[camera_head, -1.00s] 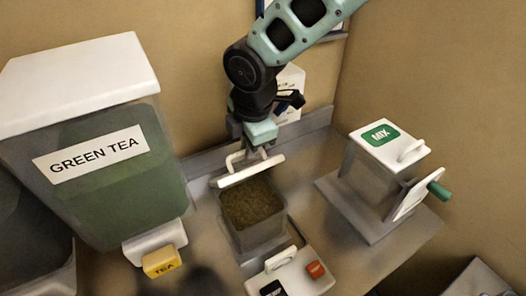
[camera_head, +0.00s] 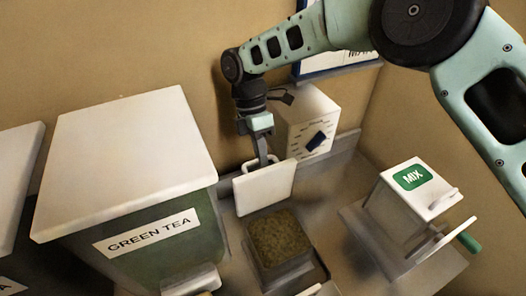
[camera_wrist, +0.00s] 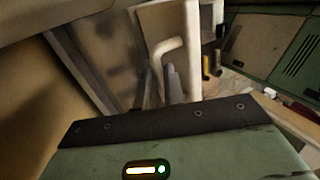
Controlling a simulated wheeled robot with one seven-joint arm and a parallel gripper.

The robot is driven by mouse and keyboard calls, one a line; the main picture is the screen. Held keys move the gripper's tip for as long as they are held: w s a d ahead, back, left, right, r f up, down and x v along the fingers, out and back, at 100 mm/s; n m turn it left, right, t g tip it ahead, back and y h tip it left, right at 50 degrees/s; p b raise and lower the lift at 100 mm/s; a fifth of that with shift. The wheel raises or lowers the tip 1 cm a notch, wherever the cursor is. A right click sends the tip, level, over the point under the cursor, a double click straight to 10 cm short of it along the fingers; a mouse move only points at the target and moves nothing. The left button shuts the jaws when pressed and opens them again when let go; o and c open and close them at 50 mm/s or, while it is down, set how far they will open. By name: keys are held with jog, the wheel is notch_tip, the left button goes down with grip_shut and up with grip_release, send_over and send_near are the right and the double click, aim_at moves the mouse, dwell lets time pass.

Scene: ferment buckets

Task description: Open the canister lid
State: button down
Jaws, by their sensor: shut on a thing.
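The canister (camera_head: 279,239) is a grey, square, open-topped box with brown-green grains inside, at the lower middle of the head view. Its white lid (camera_head: 267,190) stands steeply tilted behind and slightly left of the opening, which is uncovered. I cannot tell whether the lid's lower edge touches the canister. My gripper (camera_head: 262,160) reaches down from above and is shut on the lid's white handle. In the wrist view the curved handle (camera_wrist: 163,50) runs to my fingers (camera_wrist: 161,84), with the white lid (camera_wrist: 160,18) behind it.
A GREEN TEA bucket (camera_head: 153,236) with a white top stands left of the canister. A MIX box (camera_head: 415,188) with a green-handled crank stands at right. A white printed carton (camera_head: 310,122) is at the back by the wall. Some bare counter lies between canister and MIX box.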

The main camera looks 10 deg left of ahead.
jog(key=shift+w+f, duration=0.15)
jog(key=shift+f, duration=0.35)
jog(key=shift+f+g, duration=0.1)
jog(key=shift+g, duration=0.2)
jog(key=c, duration=1.5)
grip_release()
jog(key=shift+w+a, duration=0.1)
jog(key=shift+r, duration=0.2)
jog(key=b+v, duration=0.3)
jog(key=v, duration=0.4)
jog(key=shift+a+b, duration=0.2)
jog(key=shift+b, duration=0.2)
jog(key=shift+w+r, duration=0.1)
jog(key=shift+r, duration=0.05)
